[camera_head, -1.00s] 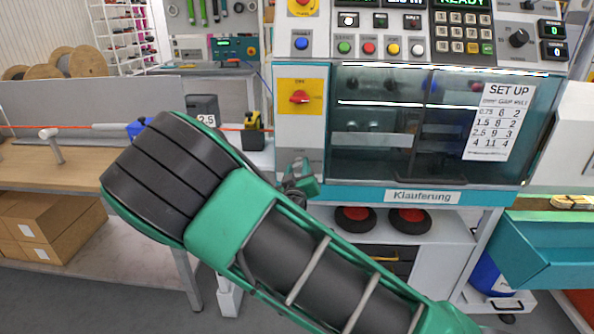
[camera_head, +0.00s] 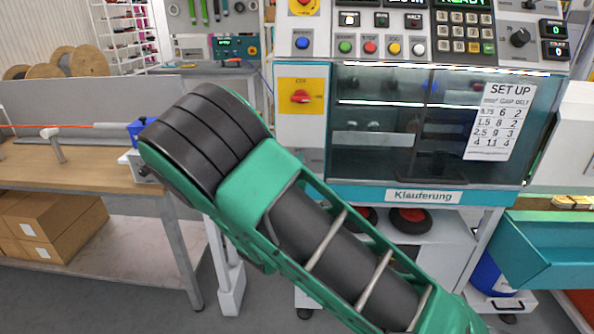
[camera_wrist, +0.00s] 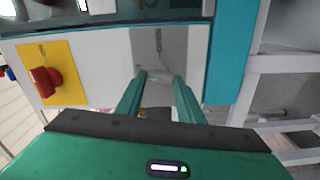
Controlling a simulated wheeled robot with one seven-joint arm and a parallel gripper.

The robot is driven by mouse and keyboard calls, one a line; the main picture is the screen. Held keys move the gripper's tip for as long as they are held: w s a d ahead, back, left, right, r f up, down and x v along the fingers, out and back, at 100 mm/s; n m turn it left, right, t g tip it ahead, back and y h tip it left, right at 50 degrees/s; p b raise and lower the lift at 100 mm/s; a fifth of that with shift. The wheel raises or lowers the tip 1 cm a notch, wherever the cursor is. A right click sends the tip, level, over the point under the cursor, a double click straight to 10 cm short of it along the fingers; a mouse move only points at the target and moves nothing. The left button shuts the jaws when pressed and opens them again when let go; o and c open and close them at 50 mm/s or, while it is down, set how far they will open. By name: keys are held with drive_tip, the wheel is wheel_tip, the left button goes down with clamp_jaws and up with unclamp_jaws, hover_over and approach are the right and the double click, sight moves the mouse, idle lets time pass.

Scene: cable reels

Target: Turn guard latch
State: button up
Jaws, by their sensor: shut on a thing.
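My gripper (camera_wrist: 158,80) shows in the wrist view as two green fingers reaching to the pale front panel of the machine. They are shut on a small pale grey piece, the guard latch (camera_wrist: 157,73), at the fingertips. The latch is small and partly covered by the fingers, so its angle is hard to tell. In the head view my green and black arm hides both gripper and latch. The guard window (camera_head: 395,125) is dark and looks closed.
A red rotary switch on a yellow plate (camera_head: 300,97) sits above; it also shows left in the wrist view (camera_wrist: 45,82). The control panel (camera_head: 420,35) tops the machine. A wooden bench (camera_head: 80,165) stands left, a teal bin (camera_head: 560,250) right.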

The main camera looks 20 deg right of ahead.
drive_tip(key=shift+a+f+n, duration=0.2)
drive_tip(key=shift+a+n, duration=0.05)
drive_tip(key=shift+n, duration=0.75)
drive_tip(key=o, duration=0.9)
drive_tip(key=shift+o, duration=0.8)
drive_tip(key=shift+d, duration=0.1)
drive_tip(key=v, duration=1)
drive_tip(key=shift+s, duration=0.3)
